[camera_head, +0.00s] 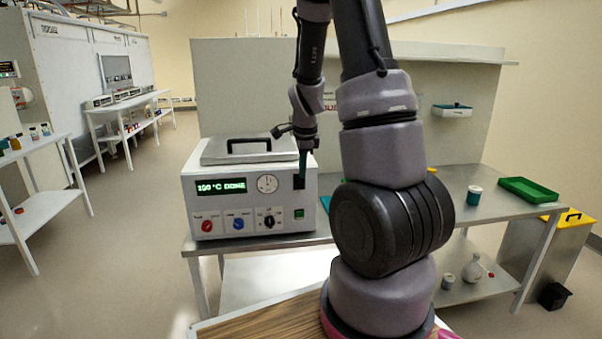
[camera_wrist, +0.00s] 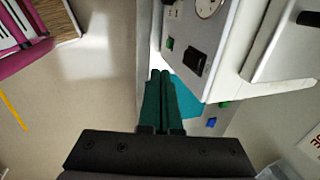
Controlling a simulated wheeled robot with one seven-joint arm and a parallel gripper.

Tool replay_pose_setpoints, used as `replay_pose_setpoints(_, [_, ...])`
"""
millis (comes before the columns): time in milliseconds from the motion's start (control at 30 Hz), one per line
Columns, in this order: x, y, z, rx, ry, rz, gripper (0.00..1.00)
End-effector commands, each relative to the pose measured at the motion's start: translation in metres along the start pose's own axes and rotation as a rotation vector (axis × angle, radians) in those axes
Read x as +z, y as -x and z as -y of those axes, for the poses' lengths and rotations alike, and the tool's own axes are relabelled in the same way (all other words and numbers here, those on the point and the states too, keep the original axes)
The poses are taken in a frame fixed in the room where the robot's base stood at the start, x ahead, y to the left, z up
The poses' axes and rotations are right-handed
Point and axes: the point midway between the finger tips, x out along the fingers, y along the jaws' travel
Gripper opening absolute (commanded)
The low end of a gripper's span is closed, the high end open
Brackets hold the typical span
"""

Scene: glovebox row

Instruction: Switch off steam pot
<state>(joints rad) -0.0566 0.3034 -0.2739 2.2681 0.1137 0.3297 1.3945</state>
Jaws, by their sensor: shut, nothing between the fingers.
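The steam pot (camera_head: 215,213) is a white box with a grey lid and a black handle, standing on the metal bench. Its green display (camera_head: 221,187) reads "100 °C DONE". A round gauge, red, blue and black knobs and a small green square are on its front. A black rocker switch (camera_head: 299,182) is at the front's upper right; it also shows in the wrist view (camera_wrist: 196,63). My gripper (camera_head: 303,172) is shut and empty, its green fingers (camera_wrist: 160,74) close to the switch. I cannot tell whether they touch it.
The metal bench (camera_head: 480,222) carries a teal-lidded jar (camera_head: 474,195) and a green tray (camera_head: 527,189) at right. A yellow-topped bin (camera_head: 572,222) stands beyond its right end. White tables (camera_head: 35,160) stand at left, with open floor between.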

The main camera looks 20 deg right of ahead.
Motion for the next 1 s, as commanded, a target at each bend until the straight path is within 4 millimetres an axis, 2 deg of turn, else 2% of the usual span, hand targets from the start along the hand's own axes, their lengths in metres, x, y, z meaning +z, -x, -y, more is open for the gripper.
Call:
replay_pose_setpoints(200, [-0.002, -0.048, -0.002, 0.007, -0.002, -0.002, 0.0])
replay_pose_setpoints(367, [-0.001, -0.081, -0.001, 0.005, -0.001, -0.001, 0.0])
replay_pose_setpoints(400, [-0.001, -0.085, 0.004, 0.002, -0.001, 0.0, 0.0])
replay_pose_setpoints(633, [0.0, -0.096, 0.03, 0.0, 0.0, 0.001, 0.0])
replay_pose_setpoints(1000, [0.0, -0.099, 0.035, 0.001, 0.001, 0.0, 0.0])
